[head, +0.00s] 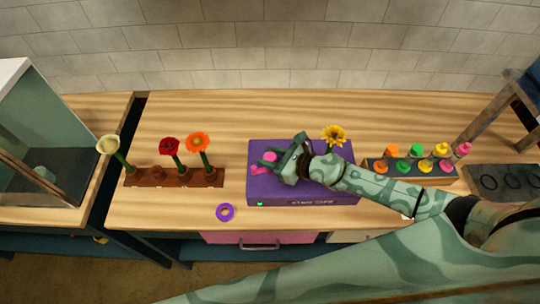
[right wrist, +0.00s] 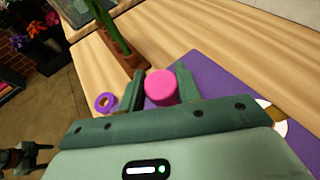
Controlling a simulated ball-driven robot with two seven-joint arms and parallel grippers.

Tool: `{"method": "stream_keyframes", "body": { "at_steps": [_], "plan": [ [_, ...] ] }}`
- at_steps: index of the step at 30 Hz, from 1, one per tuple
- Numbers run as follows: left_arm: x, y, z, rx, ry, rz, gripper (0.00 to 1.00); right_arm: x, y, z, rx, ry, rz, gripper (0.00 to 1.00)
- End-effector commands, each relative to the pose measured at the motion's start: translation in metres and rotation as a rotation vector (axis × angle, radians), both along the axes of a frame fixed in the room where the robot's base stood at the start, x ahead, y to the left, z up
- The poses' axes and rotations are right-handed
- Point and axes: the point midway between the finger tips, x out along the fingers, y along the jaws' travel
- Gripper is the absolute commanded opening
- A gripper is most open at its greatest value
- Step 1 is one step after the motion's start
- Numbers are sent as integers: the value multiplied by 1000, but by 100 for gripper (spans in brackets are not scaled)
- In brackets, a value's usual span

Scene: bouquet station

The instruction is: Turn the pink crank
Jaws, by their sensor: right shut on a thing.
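The pink crank (head: 257,170) sits on the left part of the purple box (head: 300,190). Its round pink knob (right wrist: 161,88) is between the fingers of my right gripper (right wrist: 162,80) in the right wrist view. My right gripper (head: 267,160) is shut on the knob, reaching over the box from the right. The hand and forearm hide much of the box top.
A brown rack (head: 150,180) with white, red and orange flowers stands to the left. A purple ring (head: 225,212) lies in front. A yellow flower (head: 333,135) is behind my forearm. A rack of coloured bottles (head: 415,165) stands right. Bare table lies between the flower rack and box.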

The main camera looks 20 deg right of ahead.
Motion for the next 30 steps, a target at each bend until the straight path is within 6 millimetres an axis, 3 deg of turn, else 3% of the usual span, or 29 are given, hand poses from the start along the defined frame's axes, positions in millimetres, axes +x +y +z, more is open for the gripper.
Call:
{"method": "stream_keyframes", "body": {
  "at_steps": [16,30],
  "plan": [
    [3,0,56,-1,-5,0,64,-2,2,4,3,5,-342,11],
    [3,0,68,0,-6,0,64,0,1,0,3,2,-675,11]
  ]
}}
